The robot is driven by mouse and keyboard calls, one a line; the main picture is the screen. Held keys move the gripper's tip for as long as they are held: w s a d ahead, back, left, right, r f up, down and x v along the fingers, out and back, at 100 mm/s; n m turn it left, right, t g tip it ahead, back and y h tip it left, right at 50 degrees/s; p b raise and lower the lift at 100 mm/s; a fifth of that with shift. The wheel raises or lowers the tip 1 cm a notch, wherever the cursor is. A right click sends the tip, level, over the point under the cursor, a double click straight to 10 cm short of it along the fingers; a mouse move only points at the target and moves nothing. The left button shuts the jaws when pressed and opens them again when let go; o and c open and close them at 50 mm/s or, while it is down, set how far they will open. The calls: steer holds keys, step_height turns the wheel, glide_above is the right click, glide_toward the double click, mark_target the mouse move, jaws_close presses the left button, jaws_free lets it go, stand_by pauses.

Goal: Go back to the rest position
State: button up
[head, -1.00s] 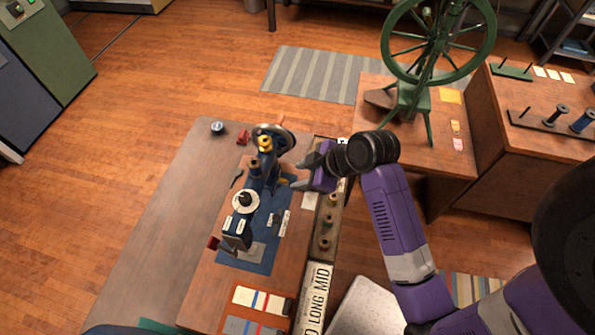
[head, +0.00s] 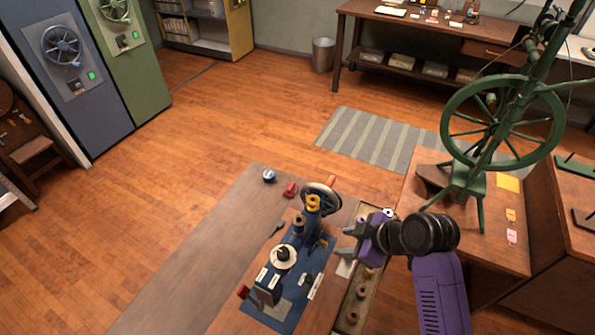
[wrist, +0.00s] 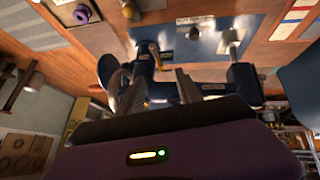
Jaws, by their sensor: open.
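My purple gripper (head: 352,243) is open and appears empty, at the right side of a blue sewing machine (head: 268,284) with a dark handwheel. In the head view the fingers point left toward the machine, with a small gap seeming to lie between them. The wrist view shows the two grey fingers (wrist: 158,92) apart, with the blue machine (wrist: 200,70) beyond them. The picture does not settle whether a finger touches it.
A wooden tray with spools (head: 357,298) lies beside the machine. A green spinning wheel (head: 470,180) stands on a table at right. Open floor (head: 200,160) lies left.

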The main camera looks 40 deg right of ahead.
steer(key=w+d+r+m+t+h, duration=0.3)
steer(key=d+r+m, duration=0.1)
steer(key=d+r, duration=0.1)
steer(key=s+a+r+m+t+b, duration=0.2)
steer(key=s+a+t+b, duration=0.1)
steer(key=s+a, duration=0.45)
steer(key=s+a+r+m+t+b, duration=0.1)
steer(key=s+a+r+t+b, duration=0.2)
steer(key=s+a, duration=0.45)
steer(key=s+a+f+n+g+y+b, duration=0.1)
steer(key=s+a+f+n+y, duration=0.1)
steer(key=s+a+f, duration=0.2)
steer(key=s+a, duration=0.1)
steer(key=a, duration=0.2)
steer(key=shift+s, duration=0.35)
